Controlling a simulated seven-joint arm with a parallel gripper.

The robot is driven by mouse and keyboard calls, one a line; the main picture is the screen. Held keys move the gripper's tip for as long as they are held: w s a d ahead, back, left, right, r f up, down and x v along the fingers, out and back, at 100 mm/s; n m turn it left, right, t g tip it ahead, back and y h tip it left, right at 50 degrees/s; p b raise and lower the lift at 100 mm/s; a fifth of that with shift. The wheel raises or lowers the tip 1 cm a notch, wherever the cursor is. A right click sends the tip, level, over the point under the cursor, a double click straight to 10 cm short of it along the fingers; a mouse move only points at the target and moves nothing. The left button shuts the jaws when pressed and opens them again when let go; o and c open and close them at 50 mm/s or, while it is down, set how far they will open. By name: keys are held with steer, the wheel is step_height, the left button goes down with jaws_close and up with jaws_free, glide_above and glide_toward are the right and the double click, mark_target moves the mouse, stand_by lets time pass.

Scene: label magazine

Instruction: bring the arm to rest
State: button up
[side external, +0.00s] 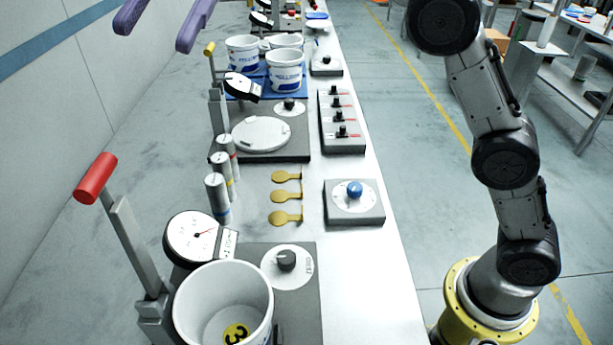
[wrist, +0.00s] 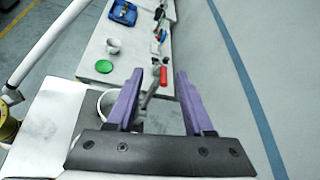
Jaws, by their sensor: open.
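My gripper (side external: 153,36) shows at the top left of the side external view as two purple fingers, apart, high near the wall and left of the bench. In the wrist view my gripper (wrist: 158,72) has both purple fingers spread, with nothing held between them. A red-handled lever (wrist: 163,76) shows beyond the gap between the fingers, and a white bucket (wrist: 106,103) is partly hidden behind the left finger. My wrist and upper links are out of the side external view at the top.
The long bench carries a red-handled lever (side external: 96,178), a bucket with a yellow 3 label (side external: 224,300), a dial gauge (side external: 196,238), grey cylinders (side external: 217,197), brass tags (side external: 286,198), a blue-knob box (side external: 354,190) and a blue tray (side external: 290,84) with buckets. Left floor is clear.

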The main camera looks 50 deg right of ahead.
steer(key=s+d+r+m+t, duration=0.2)
steer(key=s+d+r+t, duration=0.1)
steer(key=s+d, duration=0.3)
steer(key=s+d+f+t+h, duration=0.2)
steer(key=s+d+f+t, duration=0.35)
steer(key=d, duration=0.25)
steer(key=s+d+f+n+t+h, duration=0.2)
steer(key=s+d+f+n+h, duration=0.1)
steer(key=d+f, duration=0.5)
steer(key=s+d+f+n+t+h, duration=0.2)
steer(key=s+d+f+n+h, duration=0.2)
steer(key=d+f, duration=0.5)
step_height(320, 180, down, 6)
steer(key=shift+r+n+h, duration=0.1)
steer(key=shift+n+h, duration=0.9)
